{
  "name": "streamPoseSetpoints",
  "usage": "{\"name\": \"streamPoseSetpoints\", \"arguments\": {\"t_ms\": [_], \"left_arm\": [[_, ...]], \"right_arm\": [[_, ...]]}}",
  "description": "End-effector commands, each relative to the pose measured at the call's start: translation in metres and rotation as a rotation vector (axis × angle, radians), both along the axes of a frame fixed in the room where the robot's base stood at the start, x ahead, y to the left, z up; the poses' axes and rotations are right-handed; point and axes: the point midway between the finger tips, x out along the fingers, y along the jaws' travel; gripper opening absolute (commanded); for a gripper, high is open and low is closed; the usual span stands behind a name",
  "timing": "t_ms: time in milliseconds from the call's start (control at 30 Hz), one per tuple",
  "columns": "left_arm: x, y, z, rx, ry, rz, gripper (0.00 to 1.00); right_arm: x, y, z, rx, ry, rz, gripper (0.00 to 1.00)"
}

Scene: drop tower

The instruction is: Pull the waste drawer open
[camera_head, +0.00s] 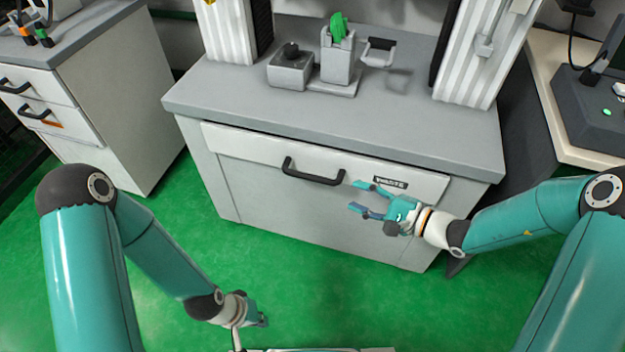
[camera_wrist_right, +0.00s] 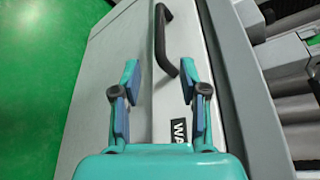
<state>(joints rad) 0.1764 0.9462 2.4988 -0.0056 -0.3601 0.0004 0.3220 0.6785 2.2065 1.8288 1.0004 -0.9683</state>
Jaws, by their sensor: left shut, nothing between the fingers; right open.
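The waste drawer (camera_head: 230,146) is a pale front under the grey worktop, with a "WASTE" label (camera_head: 390,182) at its right. Its black bar handle (camera_head: 313,172) sits left of the label. In the right wrist view the handle (camera_wrist_right: 162,40) lies ahead of the fingers, in line with the gap between them. My right gripper (camera_head: 362,196) is open and empty, just right of the handle and apart from it. It also shows in the right wrist view (camera_wrist_right: 157,85). My left gripper (camera_head: 262,320) is shut and empty, low over the green floor.
The worktop (camera_head: 220,92) carries a grey fixture with a green part (camera_head: 338,27), between two white ribbed columns (camera_head: 483,60). Another drawer cabinet (camera_head: 100,90) stands at left and a bench (camera_head: 560,90) at right. Green floor (camera_head: 290,270) in front is clear.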

Motion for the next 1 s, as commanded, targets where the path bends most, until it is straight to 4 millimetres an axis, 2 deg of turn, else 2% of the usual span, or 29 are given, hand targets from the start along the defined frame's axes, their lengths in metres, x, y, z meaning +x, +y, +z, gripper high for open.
{"name": "streamPoseSetpoints", "arguments": {"t_ms": [300, 533, 733, 1000], "left_arm": [[0.0, 0.0, -0.014, 0.0, 0.0, 0.0, 0.0], [0.0, 0.0, -0.021, 0.0, 0.0, 0.0, 0.0], [0.0, 0.0, -0.024, 0.0, 0.0, 0.0, 0.0], [0.0, 0.0, -0.024, 0.0, 0.0, 0.0, 0.0]], "right_arm": [[0.04, 0.056, -0.018, 0.0, -0.001, 0.006, 0.43], [0.065, 0.09, -0.026, 0.0, 0.001, 0.005, 0.43], [0.077, 0.105, -0.03, -0.001, 0.001, 0.002, 0.43], [0.08, 0.109, -0.031, -0.001, 0.003, 0.0, 0.43]]}}
